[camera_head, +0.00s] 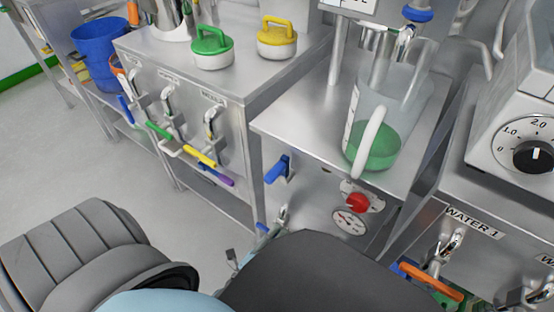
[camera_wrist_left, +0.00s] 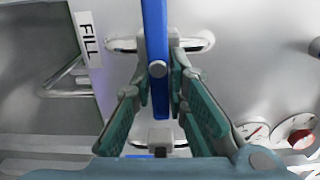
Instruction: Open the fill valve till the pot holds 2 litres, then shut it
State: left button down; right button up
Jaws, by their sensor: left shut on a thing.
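In the left wrist view my left gripper (camera_wrist_left: 158,82) is shut on the blue lever (camera_wrist_left: 155,25) of the valve beside the FILL label (camera_wrist_left: 88,40). The lever runs between the teal fingers, crosswise to the metal pipe behind it. In the head view only a bit of blue lever (camera_head: 262,229) shows there; my dark arm link hides most of the valve and the gripper. A clear jug (camera_head: 375,130) with a white handle stands on the steel shelf under a spout, with green liquid in its lower part. I cannot tell if it is the pot. My right gripper is out of view.
A round gauge (camera_head: 349,222) and a red knob (camera_head: 358,202) are on the panel, with another blue lever (camera_head: 278,168) above. A dial (camera_head: 533,156) marked 0, 1.0, 2.0 is at right. The WATER 1 valve's orange lever (camera_head: 432,282) is below. Several coloured levers are on the left bench.

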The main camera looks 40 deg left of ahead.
pick_arm(q)
jog(key=shift+s+f, duration=0.2)
jog(key=shift+f, duration=0.1)
jog(key=c, duration=1.7)
grip_release()
jog(key=shift+o, duration=0.8)
jog(key=shift+w+r, duration=0.1)
jog(key=shift+r, duration=0.05)
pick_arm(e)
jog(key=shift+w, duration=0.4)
pick_arm(q)
jog(key=s, duration=1.2)
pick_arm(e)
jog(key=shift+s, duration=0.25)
